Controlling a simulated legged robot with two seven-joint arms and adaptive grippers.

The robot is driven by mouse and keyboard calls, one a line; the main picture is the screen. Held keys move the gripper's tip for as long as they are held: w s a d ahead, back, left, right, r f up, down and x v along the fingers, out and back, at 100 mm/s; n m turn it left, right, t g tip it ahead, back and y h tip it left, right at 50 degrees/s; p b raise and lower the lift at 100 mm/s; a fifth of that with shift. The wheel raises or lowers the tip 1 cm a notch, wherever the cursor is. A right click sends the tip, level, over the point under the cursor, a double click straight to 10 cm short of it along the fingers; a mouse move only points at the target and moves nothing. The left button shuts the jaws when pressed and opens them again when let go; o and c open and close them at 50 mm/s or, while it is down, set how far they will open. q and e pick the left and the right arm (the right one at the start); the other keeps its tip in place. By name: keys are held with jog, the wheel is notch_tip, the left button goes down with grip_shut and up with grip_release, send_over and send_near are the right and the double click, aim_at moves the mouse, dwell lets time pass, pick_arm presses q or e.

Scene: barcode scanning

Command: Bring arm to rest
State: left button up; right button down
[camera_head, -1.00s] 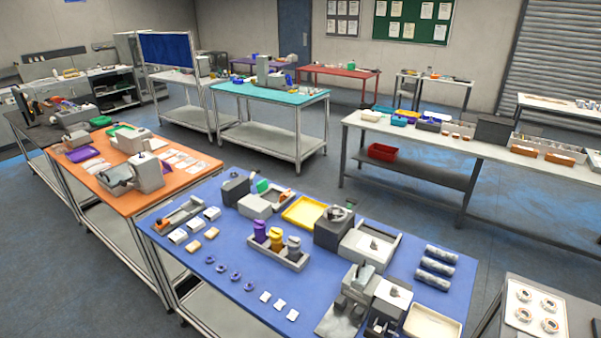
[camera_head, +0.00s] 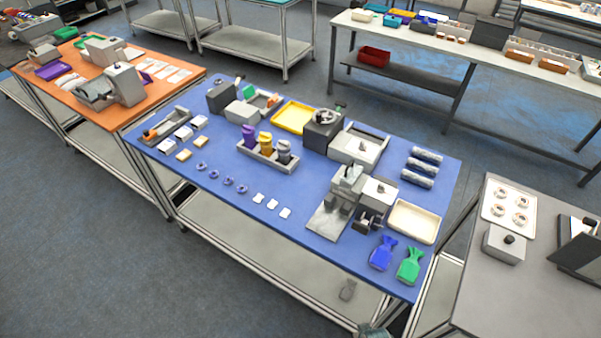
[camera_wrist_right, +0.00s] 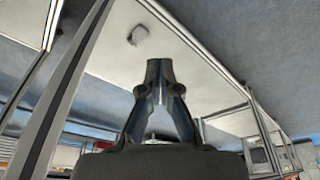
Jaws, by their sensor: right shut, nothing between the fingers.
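My right gripper (camera_wrist_right: 160,68) shows in the right wrist view, its fingertips together and nothing between them. It is beside or below a table; a pale shelf surface (camera_wrist_right: 105,45) and a metal table leg (camera_wrist_right: 60,95) fill the view around it, and it touches nothing that I can see. In the head view a small grey-teal part at the bottom edge, by the near side of the blue table (camera_head: 225,215), may be the end of my right arm; most of it is cut off. My left gripper is in neither view.
The blue table holds a yellow tray (camera_head: 294,117), bottles in a rack (camera_head: 266,158), and blue (camera_head: 383,253) and green (camera_head: 409,266) pouches near its right corner. A grey table (camera_head: 490,292) stands close at right. Floor at lower left is clear.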

jog(key=s+f+g, duration=0.1)
jog(key=s+f, duration=0.3)
jog(key=f, duration=0.6)
jog(key=s+f, duration=0.3)
jog(key=f, duration=0.6)
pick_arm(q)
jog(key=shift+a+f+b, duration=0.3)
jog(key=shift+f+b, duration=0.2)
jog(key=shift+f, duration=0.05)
pick_arm(e)
jog(key=s+d+f, duration=0.3)
jog(key=s+f, duration=0.7)
jog(key=s, duration=0.4)
jog(key=shift+f+g, duration=0.4)
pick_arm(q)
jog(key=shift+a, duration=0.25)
pick_arm(e)
jog(key=shift+a, duration=0.15)
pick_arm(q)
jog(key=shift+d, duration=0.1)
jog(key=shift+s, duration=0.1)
